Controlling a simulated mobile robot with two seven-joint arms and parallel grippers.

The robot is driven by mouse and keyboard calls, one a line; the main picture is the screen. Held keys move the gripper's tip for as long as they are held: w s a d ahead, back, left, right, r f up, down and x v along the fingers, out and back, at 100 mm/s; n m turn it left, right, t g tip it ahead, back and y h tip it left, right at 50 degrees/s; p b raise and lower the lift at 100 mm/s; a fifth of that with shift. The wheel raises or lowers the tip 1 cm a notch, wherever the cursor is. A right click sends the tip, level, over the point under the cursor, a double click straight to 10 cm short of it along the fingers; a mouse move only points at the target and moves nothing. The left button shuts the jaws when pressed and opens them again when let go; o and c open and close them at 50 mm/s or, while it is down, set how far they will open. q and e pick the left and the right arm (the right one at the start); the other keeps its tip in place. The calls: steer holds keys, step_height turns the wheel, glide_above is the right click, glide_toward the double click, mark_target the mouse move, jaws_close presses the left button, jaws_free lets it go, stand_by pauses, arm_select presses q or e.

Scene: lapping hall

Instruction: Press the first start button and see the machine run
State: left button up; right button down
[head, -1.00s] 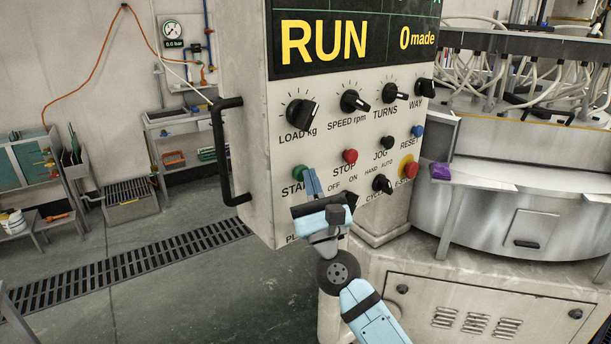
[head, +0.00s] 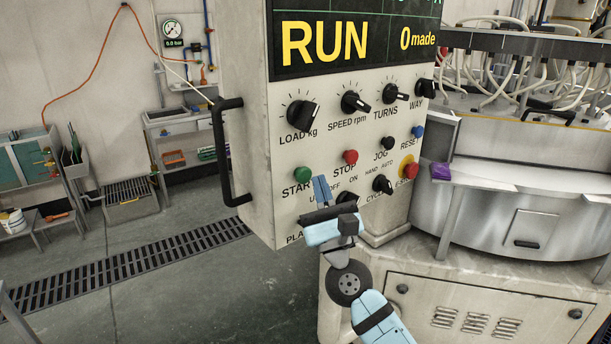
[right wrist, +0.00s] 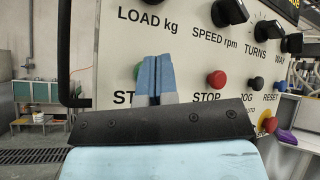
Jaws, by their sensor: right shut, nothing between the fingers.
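The green START button (head: 302,174) is at the lower left of the control panel (head: 262,180), beside the red STOP button (head: 351,157). The display (head: 350,40) reads RUN in yellow, with "0 made" at its right. The machine (head: 480,205) stands behind and right of the panel. My right gripper (head: 321,188) is shut and empty, in front of the panel just below and right of the green button, apart from it. In the right wrist view the shut fingers (right wrist: 154,78) cover part of the START label, and the green button (right wrist: 138,70) is mostly hidden behind them. My left gripper is not in view.
Black knobs (head: 301,113) run along the panel above the buttons. A black handle (head: 222,150) sticks out at the panel's left edge. A red stop knob on yellow (head: 408,168) is at the right. A purple thing (head: 441,171) lies on the machine's ledge.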

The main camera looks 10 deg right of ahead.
steer(key=shift+s+d, duration=0.3)
steer(key=shift+s, duration=0.35)
steer(key=shift+s+d, duration=0.35)
steer(key=shift+s, duration=0.3)
steer(key=shift+s+d, duration=0.3)
steer(key=shift+s, duration=0.35)
steer(key=s+a+f+n+g+y, duration=0.1)
steer(key=s+f+n+g+y, duration=0.2)
steer(key=f+n, duration=0.4)
steer(key=s+a+f+n+g+y, duration=0.1)
steer(key=s+f+n+g, duration=0.35)
steer(key=n, duration=0.35)
steer(key=s+a+f+n+g+y, duration=0.1)
steer(key=s+f+n+g+y, duration=0.1)
steer(key=f+n+g, duration=0.5)
steer(key=s+d+f+n+g+h, duration=0.45)
steer(key=s+d+f, duration=0.2)
steer(key=s, duration=0.35)
steer(key=s+d+f+n+g+h, duration=0.45)
steer(key=s+d+f+n, duration=0.2)
steer(key=s, duration=0.25)
steer(key=w+a+f+t+y+p, duration=0.2)
steer(key=w+a+f+t+p, duration=0.4)
steer(key=a+f+t+p, duration=0.1)
steer(key=shift+a+n+t, duration=0.15)
steer(key=shift+n+t, duration=0.15)
steer(key=shift+t, duration=0.25)
